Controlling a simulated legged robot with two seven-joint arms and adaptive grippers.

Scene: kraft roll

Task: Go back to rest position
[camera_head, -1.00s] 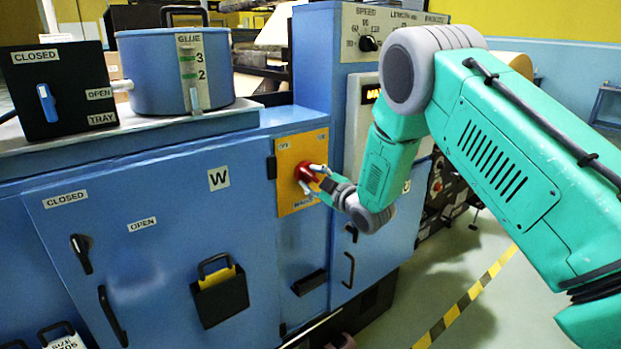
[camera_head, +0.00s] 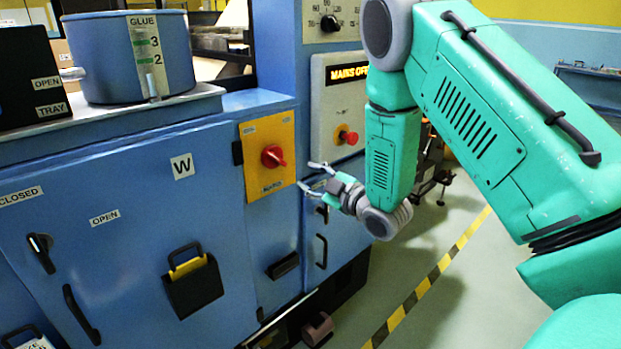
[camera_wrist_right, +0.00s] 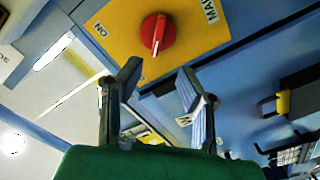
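My right gripper (camera_head: 314,178) is open and empty, in front of the blue machine, just right of and below the red rotary switch (camera_head: 273,157). The switch sits on a yellow plate (camera_head: 254,134), and my fingers are apart from it. In the right wrist view my two fingers (camera_wrist_right: 160,95) stand spread, with the red switch (camera_wrist_right: 157,33) beyond them and nothing between them. My left gripper is not in view.
A red button (camera_head: 347,136) is on the grey panel close to my right arm. A blue glue pot (camera_head: 108,57) stands on the machine top. A black padlock-like holder (camera_head: 194,283) hangs on the door. Open floor (camera_head: 460,290) with a yellow-black stripe lies to the right.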

